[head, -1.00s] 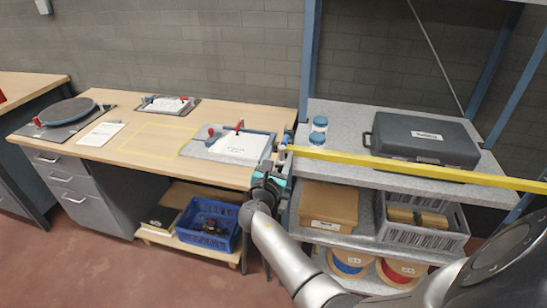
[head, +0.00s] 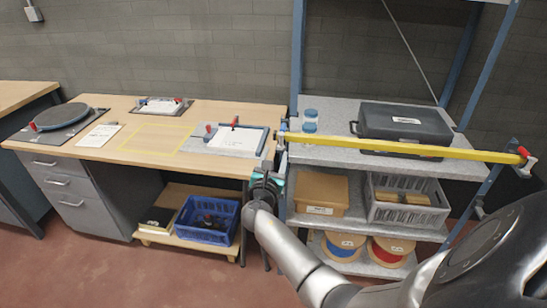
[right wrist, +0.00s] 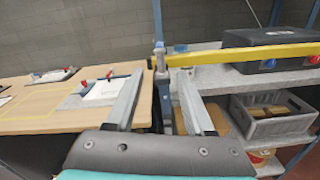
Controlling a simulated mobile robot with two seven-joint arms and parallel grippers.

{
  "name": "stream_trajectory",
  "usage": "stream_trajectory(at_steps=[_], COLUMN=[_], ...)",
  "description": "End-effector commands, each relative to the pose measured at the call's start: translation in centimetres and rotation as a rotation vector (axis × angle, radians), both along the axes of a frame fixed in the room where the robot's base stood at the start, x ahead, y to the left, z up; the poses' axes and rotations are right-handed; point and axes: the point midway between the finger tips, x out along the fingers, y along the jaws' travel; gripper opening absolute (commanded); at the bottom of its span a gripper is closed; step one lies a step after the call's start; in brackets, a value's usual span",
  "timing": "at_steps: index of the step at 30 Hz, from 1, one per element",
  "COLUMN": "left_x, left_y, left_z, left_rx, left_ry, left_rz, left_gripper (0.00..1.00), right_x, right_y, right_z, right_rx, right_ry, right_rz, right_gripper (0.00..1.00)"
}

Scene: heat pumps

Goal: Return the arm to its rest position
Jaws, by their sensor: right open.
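My right arm comes in from the lower right of the head view. Its right gripper (head: 274,165) is in front of the gap between the workbench (head: 215,167) and the shelf unit (head: 345,158). In the right wrist view its two fingers (right wrist: 158,103) stand wide apart with nothing held between them. A blue shelf post shows between and beyond the fingers. My left gripper is not in the head view.
A yellow bar (head: 400,147) crosses the shelf front, with a red clamp at its right end. A dark case (head: 405,128) and two jars (head: 310,122) stand on the top shelf. A blue crate (head: 207,220) is below the bench. Red floor in front is clear.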

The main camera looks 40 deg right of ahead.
Motion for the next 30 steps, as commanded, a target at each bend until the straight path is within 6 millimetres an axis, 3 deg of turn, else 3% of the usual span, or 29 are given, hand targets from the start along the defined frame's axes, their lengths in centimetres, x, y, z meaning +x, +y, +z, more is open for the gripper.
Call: stream_trajectory(at_steps=[11, 14, 17, 23, 26, 30], left_x=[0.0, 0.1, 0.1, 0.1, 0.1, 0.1], left_y=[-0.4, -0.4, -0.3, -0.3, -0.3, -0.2], left_z=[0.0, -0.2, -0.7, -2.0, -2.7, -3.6], left_rx=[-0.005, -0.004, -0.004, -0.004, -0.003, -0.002], left_ry=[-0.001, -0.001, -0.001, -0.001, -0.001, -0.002], left_rz=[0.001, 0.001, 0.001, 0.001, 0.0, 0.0], left_gripper=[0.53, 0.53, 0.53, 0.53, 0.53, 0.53], right_x=[0.0, -0.3, -1.1, -5.9, -9.6, -16.0], right_y=[0.0, 0.4, 1.3, 4.8, 7.1, 10.5], right_z=[-0.1, -1.8, -6.3, -19.9, -26.4, -34.5], right_rx=[0.002, 0.044, 0.163, 0.581, 0.802, 1.098], right_ry=[0.0, 0.006, 0.019, 0.039, 0.039, 0.023], right_rz=[0.001, 0.012, 0.032, 0.023, -0.031, -0.172], right_gripper=[0.53, 0.53, 0.53, 0.53, 0.53, 0.53])
